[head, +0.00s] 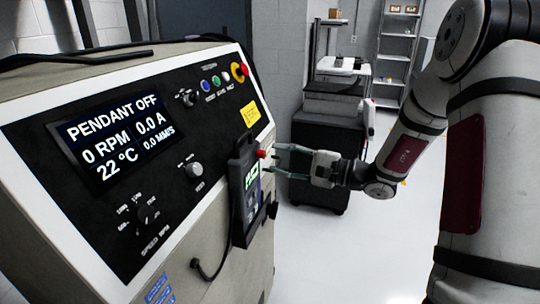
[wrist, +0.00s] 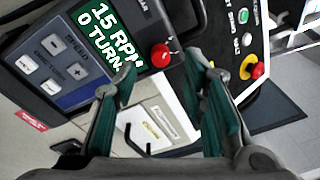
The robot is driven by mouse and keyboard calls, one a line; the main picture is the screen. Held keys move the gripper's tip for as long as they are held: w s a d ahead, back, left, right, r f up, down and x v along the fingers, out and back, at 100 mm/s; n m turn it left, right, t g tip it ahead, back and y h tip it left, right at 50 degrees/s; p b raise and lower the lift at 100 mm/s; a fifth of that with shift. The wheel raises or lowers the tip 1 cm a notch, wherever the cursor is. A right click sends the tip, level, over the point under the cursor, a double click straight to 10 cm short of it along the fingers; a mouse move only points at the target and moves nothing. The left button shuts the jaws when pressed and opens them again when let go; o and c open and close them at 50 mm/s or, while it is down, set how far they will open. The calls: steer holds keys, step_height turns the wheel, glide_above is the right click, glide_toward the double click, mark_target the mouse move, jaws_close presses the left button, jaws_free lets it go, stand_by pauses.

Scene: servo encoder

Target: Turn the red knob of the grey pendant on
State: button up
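The grey pendant (head: 251,196) hangs on the right end of the machine's front panel. Its red knob (head: 261,154) sits at its top; the knob also shows in the wrist view (wrist: 160,55), beside a pendant screen reading "15 RPM" and "0 TURN". My gripper (head: 275,158) is just right of the knob, pointing at it. In the wrist view its green-padded fingers (wrist: 161,68) are spread, with the knob seen in the gap between the tips. The fingers are open and hold nothing. Whether a fingertip touches the knob cannot be told.
The machine's screen (head: 110,130) reads "PENDANT OFF". Other knobs and buttons sit on the panel, with a red stop button on yellow (head: 240,72) above the pendant. A dark cabinet (head: 318,150) stands behind my gripper. The floor (head: 350,245) to the right is clear.

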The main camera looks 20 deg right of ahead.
mark_target(264, 155)
steer(key=shift+x, duration=1.9)
steer(key=shift+s, duration=0.1)
jaws_close()
